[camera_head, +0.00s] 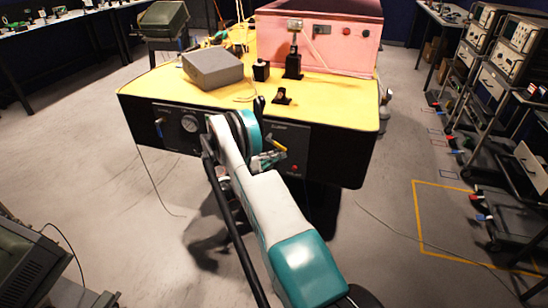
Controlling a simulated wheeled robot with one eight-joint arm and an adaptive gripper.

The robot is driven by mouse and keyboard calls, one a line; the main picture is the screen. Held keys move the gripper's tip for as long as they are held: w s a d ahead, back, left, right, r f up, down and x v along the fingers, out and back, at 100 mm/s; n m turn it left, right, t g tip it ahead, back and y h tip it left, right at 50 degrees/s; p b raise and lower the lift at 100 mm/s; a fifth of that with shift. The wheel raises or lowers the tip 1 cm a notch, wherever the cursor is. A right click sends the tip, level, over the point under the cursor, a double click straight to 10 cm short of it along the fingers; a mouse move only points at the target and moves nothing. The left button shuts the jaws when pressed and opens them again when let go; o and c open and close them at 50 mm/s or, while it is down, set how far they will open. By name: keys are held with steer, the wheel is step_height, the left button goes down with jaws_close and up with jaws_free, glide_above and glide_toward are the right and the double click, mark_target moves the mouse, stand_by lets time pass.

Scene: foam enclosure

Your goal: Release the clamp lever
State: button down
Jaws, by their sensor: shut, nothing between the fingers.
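The clamp lever (277,145) is a small yellow handle on a dark panel at the front face of the yellow-topped bench. It slants down to the right. A label sits above it on the panel, and a small red spot shows lower right. My gripper (268,158) is in front of this panel, close to the lever's lower left. It is shut and looks empty. I cannot tell whether it touches the lever. My arm, white and teal, reaches up from the bottom and hides part of the bench front.
The yellow bench top (340,100) carries a grey block (212,68), small black fixtures and a pink enclosure (335,45). A round gauge (189,123) is left of my arm. Equipment racks (490,80) stand at right. The floor on both sides is mostly clear, with thin cables.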

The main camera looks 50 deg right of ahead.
steer(key=shift+s+r, duration=0.2)
steer(key=shift+n+h, duration=0.3)
stand_by(1.1)
steer(key=v, duration=1.2)
steer(key=shift+d, duration=0.1)
